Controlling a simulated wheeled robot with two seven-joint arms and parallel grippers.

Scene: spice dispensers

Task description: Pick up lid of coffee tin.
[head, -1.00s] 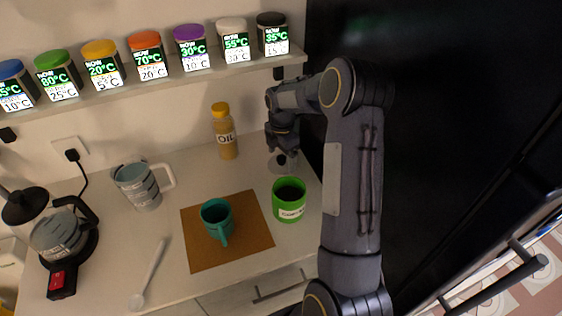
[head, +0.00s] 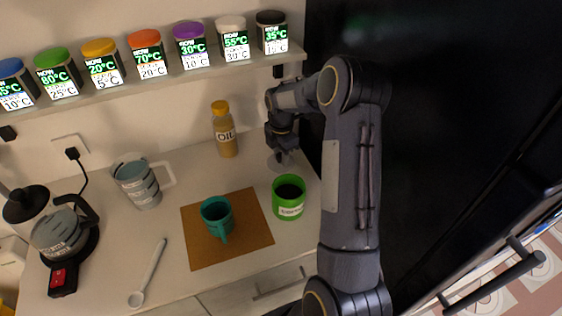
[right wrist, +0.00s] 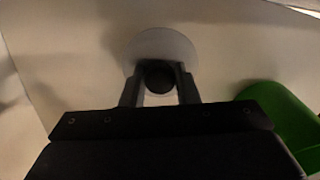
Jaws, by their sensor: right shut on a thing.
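The green coffee tin (head: 290,207) stands open on the counter, its dark inside showing. Part of it shows at the right of the right wrist view (right wrist: 285,112). The lid (head: 272,165) is a pale, see-through disc with a dark knob, behind the tin and apart from it. My right gripper (head: 282,156) is above the lid and partly hides it. In the right wrist view, my right gripper (right wrist: 159,82) has its two fingers on either side of the knob of the lid (right wrist: 165,42), shut on it. I cannot tell whether the lid touches the counter. My left gripper is not in view.
An oil bottle (head: 225,135) stands behind, left of my right gripper. A teal mug (head: 216,220) sits on a brown mat (head: 250,240). A jug (head: 138,187), kettle (head: 55,235) and spoon (head: 150,270) are further left. A spice shelf (head: 130,86) runs above; a dark tall surface (head: 430,130) is at right.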

